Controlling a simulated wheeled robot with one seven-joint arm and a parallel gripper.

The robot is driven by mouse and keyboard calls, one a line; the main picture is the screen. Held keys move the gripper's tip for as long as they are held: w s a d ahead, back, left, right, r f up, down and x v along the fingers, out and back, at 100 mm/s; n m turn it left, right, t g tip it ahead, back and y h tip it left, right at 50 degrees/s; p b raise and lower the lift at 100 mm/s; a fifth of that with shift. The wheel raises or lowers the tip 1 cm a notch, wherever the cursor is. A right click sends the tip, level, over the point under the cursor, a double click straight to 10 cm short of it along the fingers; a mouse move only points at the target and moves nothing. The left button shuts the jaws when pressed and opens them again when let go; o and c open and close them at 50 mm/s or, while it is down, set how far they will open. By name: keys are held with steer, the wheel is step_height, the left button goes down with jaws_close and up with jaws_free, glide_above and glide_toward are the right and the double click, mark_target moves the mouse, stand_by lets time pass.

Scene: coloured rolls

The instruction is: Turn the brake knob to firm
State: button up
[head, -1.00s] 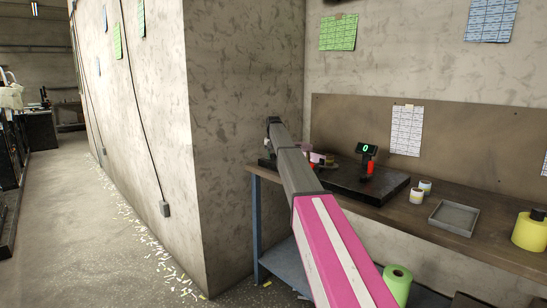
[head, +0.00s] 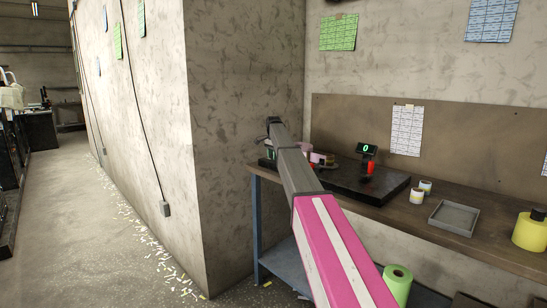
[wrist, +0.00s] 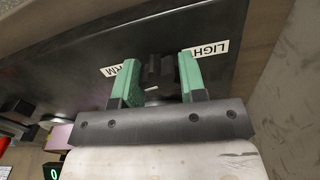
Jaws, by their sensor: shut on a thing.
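The brake knob (wrist: 153,72) is a small dark knob on a black panel (wrist: 75,62) in the wrist view. The green fingers of my gripper (wrist: 160,78) stand on either side of it, and my gripper is shut on it. In the head view my arm hides the knob, and a bit of green finger shows by the wall corner.
The black device base (head: 372,186) stands on the workbench (head: 400,212), with a display reading 0 (head: 367,149) and a red part (head: 371,167). A grey tray (head: 454,217), small cups and a yellow container (head: 531,231) are to the right. A concrete wall (head: 243,140) is close at left.

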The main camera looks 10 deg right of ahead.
steer(key=shift+m, duration=0.9)
steer(key=o, duration=0.9)
steer(key=shift+r, duration=0.1)
step_height(320, 180, up, 11)
steer(key=shift+f, duration=0.15)
